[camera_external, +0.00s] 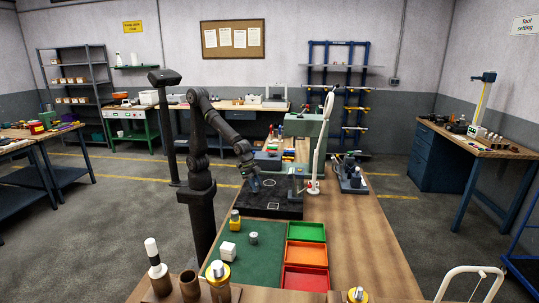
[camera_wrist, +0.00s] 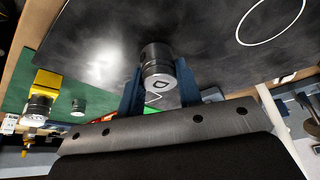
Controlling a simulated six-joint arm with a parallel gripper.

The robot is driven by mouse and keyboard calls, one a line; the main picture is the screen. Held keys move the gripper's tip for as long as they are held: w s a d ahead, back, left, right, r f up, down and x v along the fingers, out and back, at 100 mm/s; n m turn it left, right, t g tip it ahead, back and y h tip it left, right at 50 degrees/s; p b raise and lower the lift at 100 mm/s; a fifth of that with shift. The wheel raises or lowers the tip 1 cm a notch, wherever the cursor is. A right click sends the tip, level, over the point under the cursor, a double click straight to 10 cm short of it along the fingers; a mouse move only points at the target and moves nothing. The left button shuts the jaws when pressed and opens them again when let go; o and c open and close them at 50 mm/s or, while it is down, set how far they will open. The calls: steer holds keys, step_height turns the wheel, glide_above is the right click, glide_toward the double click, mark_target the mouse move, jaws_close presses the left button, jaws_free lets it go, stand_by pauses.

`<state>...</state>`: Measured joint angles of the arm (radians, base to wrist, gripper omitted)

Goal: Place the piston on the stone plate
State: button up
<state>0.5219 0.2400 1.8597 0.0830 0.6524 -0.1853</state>
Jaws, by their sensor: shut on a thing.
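The stone plate (camera_external: 285,211) is a flat black slab with white outline marks on the bench; in the wrist view it is the dark surface (camera_wrist: 215,50). My gripper (camera_external: 256,186) is over the left part of the plate. In the wrist view my gripper (camera_wrist: 158,85) is shut on the piston (camera_wrist: 156,60), a short grey metal cylinder with a dark mark on its near end face. One blue finger lies on each side of it. Whether the piston touches the plate cannot be told. The piston is too small to make out in the external view.
A white lamp (camera_external: 321,150) rises at the plate's right.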

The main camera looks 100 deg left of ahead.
steer(key=shift+f, duration=0.55)
steer(key=shift+f, duration=0.1)
steer(key=o, duration=1)
steer(key=v, duration=1.2)
